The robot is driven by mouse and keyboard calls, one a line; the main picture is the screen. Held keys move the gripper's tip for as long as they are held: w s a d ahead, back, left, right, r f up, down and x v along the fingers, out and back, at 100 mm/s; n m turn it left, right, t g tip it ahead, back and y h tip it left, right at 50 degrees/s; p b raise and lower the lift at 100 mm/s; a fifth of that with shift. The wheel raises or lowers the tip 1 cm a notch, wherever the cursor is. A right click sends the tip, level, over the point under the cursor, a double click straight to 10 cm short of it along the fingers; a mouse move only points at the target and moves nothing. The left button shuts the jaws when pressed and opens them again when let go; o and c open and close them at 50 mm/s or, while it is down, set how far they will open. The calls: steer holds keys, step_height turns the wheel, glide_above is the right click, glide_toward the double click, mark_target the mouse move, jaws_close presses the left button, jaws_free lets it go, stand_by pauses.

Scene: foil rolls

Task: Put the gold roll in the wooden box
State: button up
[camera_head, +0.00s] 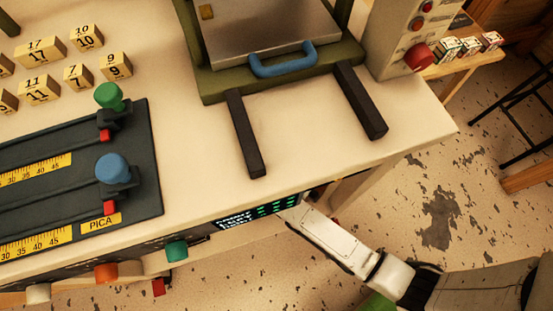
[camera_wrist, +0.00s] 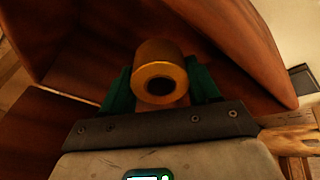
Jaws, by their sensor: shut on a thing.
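The gold roll (camera_wrist: 157,52) is in the middle of the wrist view, its round end with a dark hole facing the camera. My gripper (camera_wrist: 160,88) has its green fingers on both sides of the roll and is shut on it. Reddish-brown wooden panels (camera_wrist: 245,45) surround the roll in the wrist view; they may be the wooden box, but its whole shape does not show. In the head view my arm reaches to the table's front edge, and the gripper and roll are hidden there.
The pale table (camera_head: 200,160) carries a press with a blue handle (camera_head: 282,60), a dark slider panel (camera_head: 70,200) with green and blue knobs, and several numbered blocks (camera_head: 42,50). Small boxes (camera_head: 468,46) stand at the upper right. Speckled floor at right is mostly open.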

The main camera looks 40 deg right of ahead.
steer(key=b+x, duration=0.1)
steer(key=x, duration=0.2)
steer(key=shift+s, duration=0.2)
steer(key=shift+w+d+f, duration=0.1)
steer(key=shift+w+f, duration=0.05)
steer(key=shift+w, duration=0.15)
steer(key=g, duration=0.1)
steer(key=w+g+y+b, duration=0.1)
steer(key=g, duration=0.1)
steer(key=shift+d, duration=0.2)
steer(key=shift+s+f+b, duration=0.15)
steer(key=shift+f+b, duration=0.3)
steer(key=shift+f, duration=0.2)
steer(key=shift+f, duration=0.35)
steer(key=shift+f, duration=0.25)
